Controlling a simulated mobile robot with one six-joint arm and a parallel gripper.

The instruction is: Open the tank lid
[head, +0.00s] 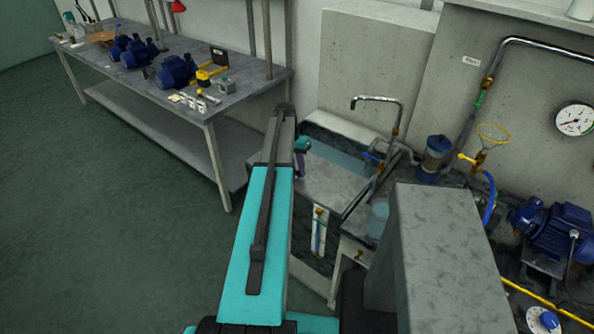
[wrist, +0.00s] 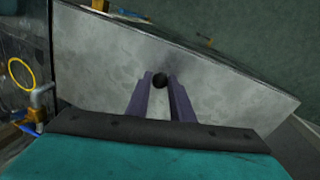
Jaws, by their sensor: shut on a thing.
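The tank (head: 317,262) stands against the wall right of my arm in the head view, with a level gauge on its front. Its flat grey lid (head: 335,182) lies across the nearer part of the top. A bluish strip, which looks like water (head: 345,157), shows behind the lid. My gripper (wrist: 160,85) is shut on this knob. In the head view my gripper (head: 301,160) is small and partly hidden by my arm.
A curved tap (head: 378,100) and pipes stand right of the tank. A yellow-rimmed funnel (head: 493,132) and blue pump (head: 562,232) are farther right. A workbench (head: 240,92) with blue motors is behind left. Open floor (head: 110,220) lies left.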

